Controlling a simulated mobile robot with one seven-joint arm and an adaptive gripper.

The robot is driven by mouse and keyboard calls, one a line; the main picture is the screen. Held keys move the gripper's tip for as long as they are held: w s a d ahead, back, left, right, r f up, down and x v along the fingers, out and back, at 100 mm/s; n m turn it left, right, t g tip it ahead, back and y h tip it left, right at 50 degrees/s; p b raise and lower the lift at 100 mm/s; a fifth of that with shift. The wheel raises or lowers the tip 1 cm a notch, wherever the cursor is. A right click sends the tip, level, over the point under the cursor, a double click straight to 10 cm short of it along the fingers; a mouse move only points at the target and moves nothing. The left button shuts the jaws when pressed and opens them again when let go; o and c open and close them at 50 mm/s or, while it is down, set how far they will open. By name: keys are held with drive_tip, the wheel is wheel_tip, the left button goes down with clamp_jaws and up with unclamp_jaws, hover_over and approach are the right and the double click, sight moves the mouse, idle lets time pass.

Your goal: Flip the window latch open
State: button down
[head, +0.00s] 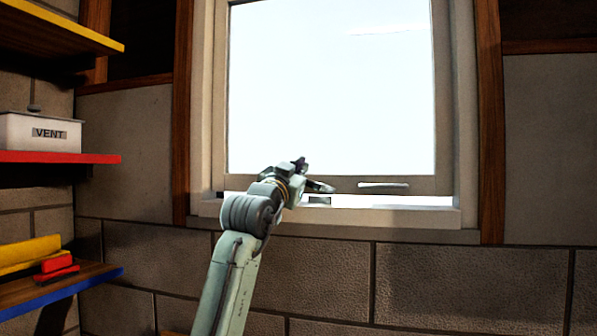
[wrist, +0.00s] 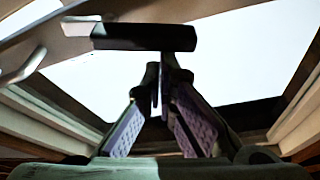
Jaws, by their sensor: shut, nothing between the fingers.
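The window (head: 335,90) is a bright pane in a pale frame. A small dark piece (head: 320,201), which looks like the latch, sits between the sash's bottom rail and the sill. In the wrist view a dark bar (wrist: 143,37), apparently the same latch, lies across the picture just beyond my fingertips. My gripper (head: 323,187) is at the bottom rail, close to the dark piece and partly in front of it. In the wrist view my gripper (wrist: 160,78) has its fingers together and empty. I cannot tell whether they touch the latch.
A silver pull handle (head: 384,184) is on the bottom rail, right of my gripper. A bright gap (head: 415,201) shows between rail and sill (head: 375,217). Shelves with a white VENT box (head: 40,132) stand at the left. The wall right of the window is clear.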

drive_tip(key=n, duration=0.1)
drive_tip(key=n+y, duration=0.1)
drive_tip(key=f+n, duration=0.1)
drive_tip(key=n, duration=0.1)
drive_tip(key=shift+w+a+t, duration=0.15)
drive_tip(key=shift+a+t, duration=0.1)
drive_tip(key=shift+t, duration=0.05)
drive_tip(key=shift+a+f, duration=0.15)
drive_tip(key=shift+f, duration=0.1)
